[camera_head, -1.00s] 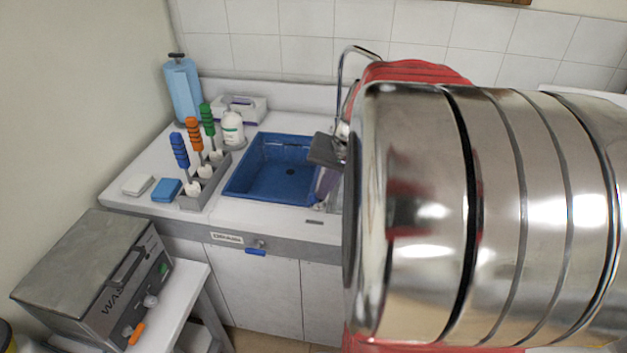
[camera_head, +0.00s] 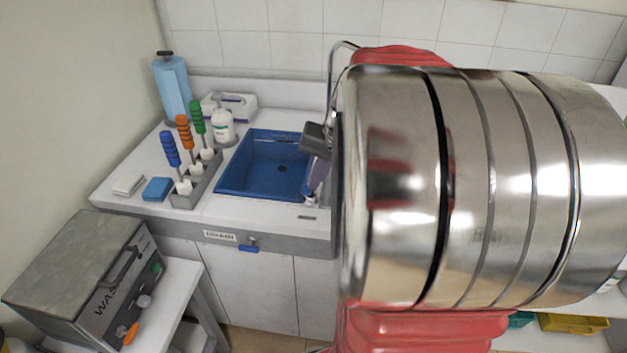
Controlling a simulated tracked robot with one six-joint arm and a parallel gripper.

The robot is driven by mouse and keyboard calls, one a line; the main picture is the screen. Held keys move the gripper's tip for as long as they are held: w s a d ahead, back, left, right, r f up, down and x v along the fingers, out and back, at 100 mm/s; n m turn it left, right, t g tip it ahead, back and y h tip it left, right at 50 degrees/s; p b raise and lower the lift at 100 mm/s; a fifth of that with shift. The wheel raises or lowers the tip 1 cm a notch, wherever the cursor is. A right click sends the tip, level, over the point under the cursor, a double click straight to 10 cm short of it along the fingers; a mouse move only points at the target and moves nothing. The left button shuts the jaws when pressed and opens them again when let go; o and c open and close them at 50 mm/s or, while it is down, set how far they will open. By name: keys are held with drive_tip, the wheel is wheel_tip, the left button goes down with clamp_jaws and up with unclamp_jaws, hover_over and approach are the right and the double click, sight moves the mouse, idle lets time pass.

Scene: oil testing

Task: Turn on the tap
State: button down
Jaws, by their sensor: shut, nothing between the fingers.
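The tap is a thin chrome gooseneck (camera_head: 331,72) rising behind the blue sink (camera_head: 232,178). Its upper bend shows to the left of my arm, while its base and any lever are hidden. My large silver arm link fills the right half of the view. A dark grey block (camera_head: 316,138) juts out from behind it over the sink's right side and appears to be part of my gripper. The fingertips are not clearly visible, and I cannot tell whether the gripper touches the tap.
A brush rack (camera_head: 203,187), a white bottle (camera_head: 223,127) and a blue paper roll (camera_head: 172,91) stand left of the sink. A purple object (camera_head: 319,174) is partly hidden at the sink's right. A grey washer box (camera_head: 70,262) sits at lower left.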

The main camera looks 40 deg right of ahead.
drive_tip(key=shift+w+d+f, duration=0.1)
drive_tip(key=s+d+v, duration=0.1)
drive_tip(key=d+v, duration=0.1)
drive_tip(key=v, duration=1.1)
drive_tip(key=shift+d+f, duration=0.15)
drive_tip(key=shift+f, duration=0.15)
drive_tip(key=shift+s, duration=0.1)
drive_tip(key=m, duration=0.1)
drive_tip(key=m+t, duration=0.1)
drive_tip(key=m, duration=0.2)
drive_tip(key=shift+w+d+r+m+t, duration=0.3)
drive_tip(key=shift+w+d+r, duration=0.05)
drive_tip(key=shift+r, duration=0.05)
drive_tip(key=shift+f, duration=0.1)
